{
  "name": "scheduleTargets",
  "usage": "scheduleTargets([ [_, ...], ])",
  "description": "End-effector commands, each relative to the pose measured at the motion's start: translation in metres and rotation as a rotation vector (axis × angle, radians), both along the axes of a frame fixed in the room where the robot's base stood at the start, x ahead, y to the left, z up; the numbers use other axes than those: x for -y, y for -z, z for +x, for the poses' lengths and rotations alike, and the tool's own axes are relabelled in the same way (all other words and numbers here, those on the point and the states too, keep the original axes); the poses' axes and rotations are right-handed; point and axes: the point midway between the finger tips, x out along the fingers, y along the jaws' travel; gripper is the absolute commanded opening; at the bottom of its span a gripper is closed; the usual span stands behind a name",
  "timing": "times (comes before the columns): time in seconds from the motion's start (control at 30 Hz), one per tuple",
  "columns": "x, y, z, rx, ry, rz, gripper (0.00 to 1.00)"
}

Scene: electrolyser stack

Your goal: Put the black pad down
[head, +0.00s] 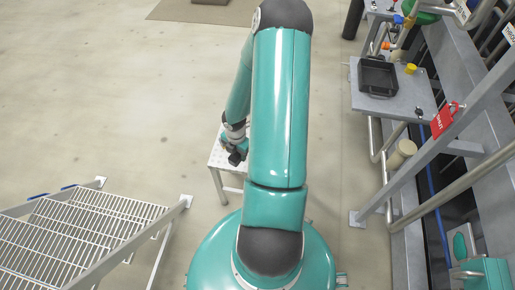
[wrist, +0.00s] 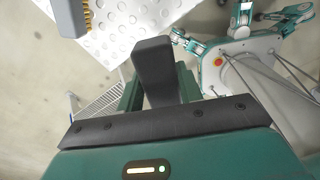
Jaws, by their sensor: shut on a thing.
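In the wrist view the black pad (wrist: 153,68) stands up between the two teal fingers of my gripper (wrist: 158,90), which is shut on it. The pale step stool's patterned top (wrist: 125,25) lies beyond the pad. I cannot tell the gap between pad and stool, or whether they touch. In the head view my wrist and a dark end part are over or beside the stool (head: 217,160), partly hidden by my arm. The pad cannot be made out clearly there.
A grey block with gold bristles (wrist: 72,15) shows at the wrist view's upper left. In the head view a black tray (head: 377,77) and yellow item (head: 410,69) sit on a grey shelf (head: 395,104) at right. Metal grating steps (head: 85,225) stand lower left. Open floor lies left.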

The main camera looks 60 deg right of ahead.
Motion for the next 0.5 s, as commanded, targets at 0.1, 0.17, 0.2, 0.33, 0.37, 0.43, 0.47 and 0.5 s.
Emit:
scheduleTargets([
  [0.1, 0.014, 0.007, 0.001, 0.003, -0.014, 0.001, 0.14],
  [0.17, 0.026, 0.013, 0.004, 0.002, -0.009, 0.001, 0.14],
  [0.2, 0.034, 0.017, 0.008, 0.003, -0.008, 0.001, 0.14],
  [0.33, 0.062, 0.03, 0.017, 0.002, -0.007, 0.001, 0.14],
  [0.37, 0.068, 0.033, 0.02, 0.004, -0.006, 0.001, 0.14],
  [0.43, 0.083, 0.04, 0.025, 0.003, -0.006, 0.001, 0.14],
  [0.47, 0.089, 0.043, 0.027, 0.002, -0.006, 0.002, 0.14],
  [0.5, 0.093, 0.05, 0.029, 0.001, -0.009, 0.003, 0.14],
])
